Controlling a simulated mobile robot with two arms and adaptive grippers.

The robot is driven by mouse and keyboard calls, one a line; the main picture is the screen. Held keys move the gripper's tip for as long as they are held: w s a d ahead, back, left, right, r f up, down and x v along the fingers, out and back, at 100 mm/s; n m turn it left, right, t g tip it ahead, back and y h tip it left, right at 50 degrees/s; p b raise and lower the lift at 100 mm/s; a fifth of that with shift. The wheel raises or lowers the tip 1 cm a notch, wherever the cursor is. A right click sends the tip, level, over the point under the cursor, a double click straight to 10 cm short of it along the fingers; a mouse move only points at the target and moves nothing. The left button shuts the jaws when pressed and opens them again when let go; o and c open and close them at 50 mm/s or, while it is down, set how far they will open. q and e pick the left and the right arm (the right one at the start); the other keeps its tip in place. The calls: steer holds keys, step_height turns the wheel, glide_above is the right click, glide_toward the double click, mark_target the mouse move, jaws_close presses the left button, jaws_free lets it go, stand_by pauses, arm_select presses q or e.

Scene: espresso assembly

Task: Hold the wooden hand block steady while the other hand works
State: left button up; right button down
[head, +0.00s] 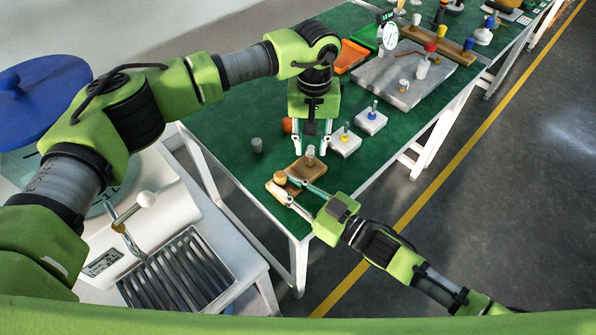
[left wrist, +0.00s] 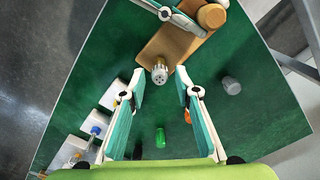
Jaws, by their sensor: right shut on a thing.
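The wooden hand block (head: 313,166) lies on the green table near its front corner. A round wooden knob (head: 280,177) sits at one end and a small metal cylinder (head: 310,153) stands near the other. My right gripper (head: 283,184) is shut on the block near the knob; its fingers partly cover the block. My left gripper (head: 311,148) is open, pointing down above the cylinder end. In the left wrist view, the metal cylinder (left wrist: 159,73) shows just beyond the parted fingertips, with nothing between them. The block also shows there (left wrist: 168,45).
White blocks with pegs (head: 345,141) (head: 371,120) stand right of my left gripper. A grey cylinder (head: 257,145) stands to its left, and an orange object (head: 287,125) sits behind. A grey slab (head: 405,78) and orange tray (head: 350,56) lie farther back. A machine with a slatted tray (head: 180,272) stands left.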

mark_target(310, 169)
arm_select(q)
steer(key=shift+f, duration=1.35)
jaws_close()
steer(key=m, duration=0.9)
